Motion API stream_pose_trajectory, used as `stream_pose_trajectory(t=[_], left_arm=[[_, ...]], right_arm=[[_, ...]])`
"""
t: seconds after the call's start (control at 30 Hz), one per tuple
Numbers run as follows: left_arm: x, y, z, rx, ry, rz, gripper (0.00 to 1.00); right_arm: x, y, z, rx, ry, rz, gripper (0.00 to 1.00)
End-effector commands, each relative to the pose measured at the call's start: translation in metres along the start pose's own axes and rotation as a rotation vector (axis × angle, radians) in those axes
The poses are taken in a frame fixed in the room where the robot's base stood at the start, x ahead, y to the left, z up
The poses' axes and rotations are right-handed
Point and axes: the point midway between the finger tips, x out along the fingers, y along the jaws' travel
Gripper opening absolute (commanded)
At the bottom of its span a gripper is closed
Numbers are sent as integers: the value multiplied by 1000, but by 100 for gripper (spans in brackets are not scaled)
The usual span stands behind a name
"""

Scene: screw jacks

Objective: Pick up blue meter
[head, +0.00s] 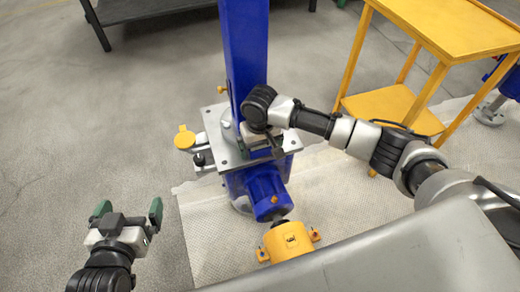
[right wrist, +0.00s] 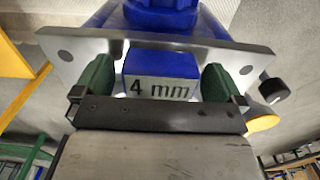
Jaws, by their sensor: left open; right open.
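The blue meter (right wrist: 161,64) is a small block with a blue top and a grey face reading "4 mm". In the right wrist view it sits between the green fingers of my right gripper (right wrist: 157,76), which is open, with a gap beside the block. In the head view my right gripper (head: 262,143) is over the grey plate (head: 230,158) of the screw jack; the meter is hidden behind it there. My left gripper (head: 128,211) is open and empty over the floor at the lower left.
The blue jack column (head: 245,55) rises right behind the plate. A blue motor (head: 269,194) and a yellow unit (head: 288,241) are in front. A yellow table (head: 440,28) stands at the right. The floor at left is clear.

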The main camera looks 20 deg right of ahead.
Motion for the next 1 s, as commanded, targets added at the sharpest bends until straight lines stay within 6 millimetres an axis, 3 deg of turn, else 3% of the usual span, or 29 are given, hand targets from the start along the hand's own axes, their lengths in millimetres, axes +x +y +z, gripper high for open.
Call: stream_pose_trajectory(t=[0.3, 0.6, 0.67, 1.0], left_arm=[[1, 1, -4, 0, 24, 1, 100], [1, 0, -3, 0, 22, 1, 100], [1, 0, -3, 0, 22, 1, 100], [0, 0, -3, 0, 10, 1, 100]], right_arm=[[2, 0, 0, 0, 0, 0, 98], [2, 0, 0, 0, 0, 0, 52], [1, 0, 0, 0, 1, 0, 46], [-1, 0, 0, 0, 1, 0, 46]])
